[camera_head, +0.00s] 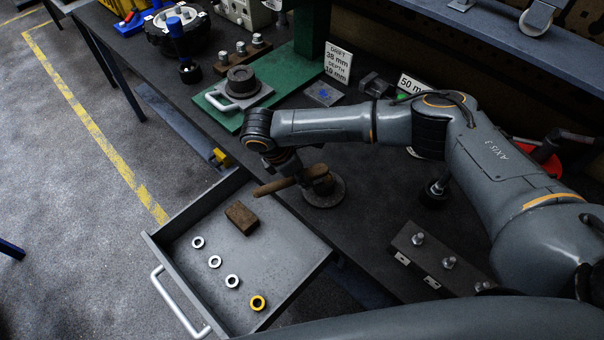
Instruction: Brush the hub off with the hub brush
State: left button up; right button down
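The hub (326,198) is a round grey flanged disc on the dark bench, just right of the open drawer. The hub brush (272,188) has a brown wooden handle that points left over the drawer's edge. Its right end is over the hub; I cannot tell whether it touches. My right gripper (303,180) comes down from the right arm's wrist and is shut around the brush's handle. Its fingers are dark and partly hidden by the wrist and brush. My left gripper is not in view.
An open grey drawer (185,281) holds a brown block (241,218), three silver rings and a yellow ring (258,303). A green press (295,68) stands behind the hub. A studded dark block (436,262) lies to the right. Bench between is clear.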

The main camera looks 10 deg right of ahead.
jog(key=shift+f, duration=0.55)
dwell(0.4)
